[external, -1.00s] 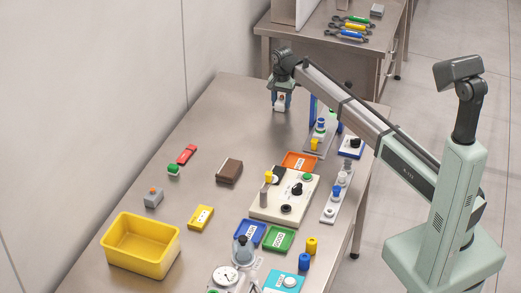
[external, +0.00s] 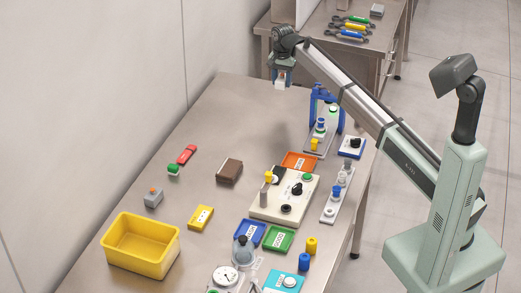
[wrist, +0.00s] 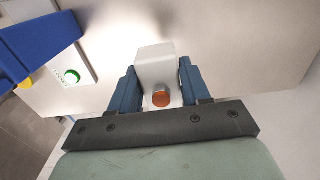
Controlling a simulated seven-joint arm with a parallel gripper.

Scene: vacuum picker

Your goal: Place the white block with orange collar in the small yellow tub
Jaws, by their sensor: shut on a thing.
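My gripper (external: 281,76) is shut on the white block with the orange collar (external: 280,85) and holds it up over the far end of the steel table. In the wrist view the white block (wrist: 155,62) sits between the two blue fingers of my gripper (wrist: 157,90), with its orange part toward me. The yellow tub (external: 143,262) stands at the near left of the table, far from my gripper. It is open at the top and its visible inside looks empty.
A blue arch-shaped stand (external: 341,115) is right of my gripper. The table's far left is clear.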

